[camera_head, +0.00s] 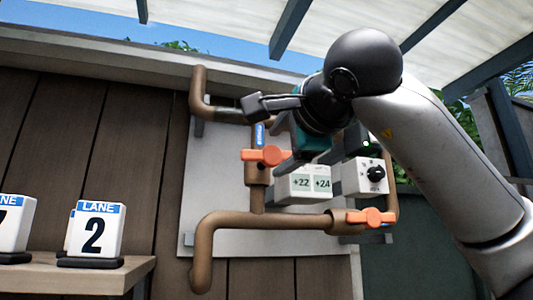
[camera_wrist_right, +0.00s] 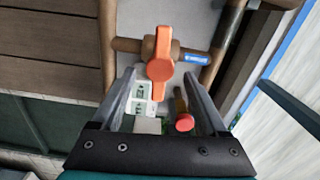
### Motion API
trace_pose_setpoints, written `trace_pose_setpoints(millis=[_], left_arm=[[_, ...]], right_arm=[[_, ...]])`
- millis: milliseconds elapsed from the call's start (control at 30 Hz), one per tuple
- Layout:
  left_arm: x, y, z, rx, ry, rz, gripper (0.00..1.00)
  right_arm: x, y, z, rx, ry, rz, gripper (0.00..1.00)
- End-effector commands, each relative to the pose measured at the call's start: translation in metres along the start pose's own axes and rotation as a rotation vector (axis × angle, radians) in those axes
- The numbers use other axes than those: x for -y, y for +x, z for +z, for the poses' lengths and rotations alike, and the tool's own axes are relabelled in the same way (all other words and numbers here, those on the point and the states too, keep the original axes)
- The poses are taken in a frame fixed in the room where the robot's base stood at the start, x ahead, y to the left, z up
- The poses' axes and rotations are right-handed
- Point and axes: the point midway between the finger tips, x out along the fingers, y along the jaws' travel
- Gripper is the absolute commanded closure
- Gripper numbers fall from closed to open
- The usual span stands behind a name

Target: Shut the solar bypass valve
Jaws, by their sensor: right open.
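An orange valve handle (camera_head: 266,156) sits on the upright brown pipe at the upper left of the panel, lying across that pipe. A blue label (camera_head: 259,135), unreadable, is just above it. The handle (camera_wrist_right: 160,68) also shows in the right wrist view, between and beyond my fingertips. My right gripper (camera_head: 268,116) is open and empty, in front of the panel and above this handle. A second orange handle (camera_head: 370,217) lies along the lower horizontal pipe. I cannot read which valve is the solar bypass. My left gripper is out of view.
A display box (camera_head: 305,184) reading +22 and +24 and a box with a black knob (camera_head: 375,174) are on the panel. A red-ended part (camera_wrist_right: 185,122) lies near my right finger. LANE blocks (camera_head: 95,230) stand on a shelf at left.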

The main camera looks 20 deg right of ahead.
Motion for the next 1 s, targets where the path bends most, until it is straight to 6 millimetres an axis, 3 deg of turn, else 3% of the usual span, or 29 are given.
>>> trace_pose_setpoints(millis=[200,400,767,1000], left_arm=[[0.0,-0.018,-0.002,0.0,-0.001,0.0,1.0],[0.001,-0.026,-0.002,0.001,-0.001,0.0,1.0],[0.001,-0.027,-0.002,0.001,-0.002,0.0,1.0],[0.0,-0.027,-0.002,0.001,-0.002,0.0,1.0]], right_arm=[[0.002,0.045,0.001,0.001,0.001,0.005,0.23],[0.001,0.067,0.001,0.002,0.0,0.002,0.23],[0.0,0.073,0.001,0.002,0.0,0.0,0.23],[0.0,0.073,0.001,0.002,0.0,0.0,0.48]])
